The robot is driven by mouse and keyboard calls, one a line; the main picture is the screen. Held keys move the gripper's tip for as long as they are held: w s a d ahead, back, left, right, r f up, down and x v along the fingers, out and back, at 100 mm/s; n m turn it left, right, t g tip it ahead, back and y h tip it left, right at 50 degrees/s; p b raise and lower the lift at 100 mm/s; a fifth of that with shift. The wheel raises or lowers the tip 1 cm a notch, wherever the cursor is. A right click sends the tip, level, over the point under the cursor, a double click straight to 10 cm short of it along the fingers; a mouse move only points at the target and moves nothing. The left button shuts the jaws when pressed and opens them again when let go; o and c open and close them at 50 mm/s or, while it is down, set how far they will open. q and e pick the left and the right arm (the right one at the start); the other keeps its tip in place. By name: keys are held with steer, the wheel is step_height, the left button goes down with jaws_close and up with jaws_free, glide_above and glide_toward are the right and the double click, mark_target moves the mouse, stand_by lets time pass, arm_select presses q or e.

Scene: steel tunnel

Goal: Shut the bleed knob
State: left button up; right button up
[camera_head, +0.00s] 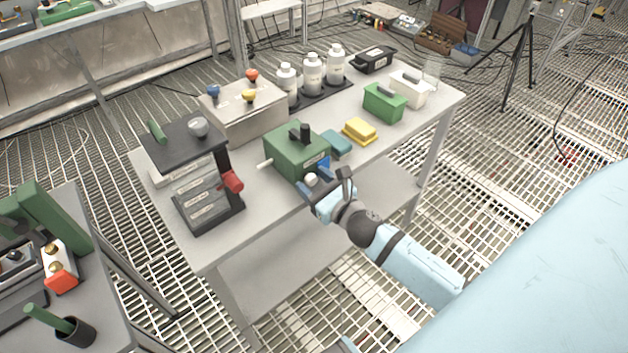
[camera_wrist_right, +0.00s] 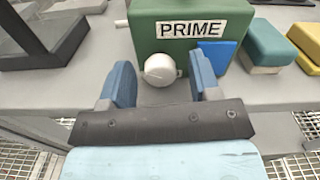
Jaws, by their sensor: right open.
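A green box (camera_head: 290,150) with a black handle on top stands near the table's front edge. In the right wrist view the box (camera_wrist_right: 185,42) carries a PRIME label, with a round white knob (camera_wrist_right: 160,69) low on its front. I cannot read a bleed label on the knob. The knob (camera_head: 311,180) shows just behind my right gripper (camera_head: 318,183) in the head view. My right gripper (camera_wrist_right: 162,82) is open, its two blue fingers on either side of the knob, with gaps visible on both sides. My left gripper is not in view.
A dark stand with a red knob (camera_head: 232,181) is left of the box, and a white rod (camera_head: 265,164) sticks out from the box's left side. Teal (camera_head: 336,144) and yellow (camera_head: 359,131) blocks lie to the right. White bottles (camera_head: 312,74) stand behind.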

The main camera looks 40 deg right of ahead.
steer(key=shift+w, duration=0.1)
steer(key=c, duration=0.9)
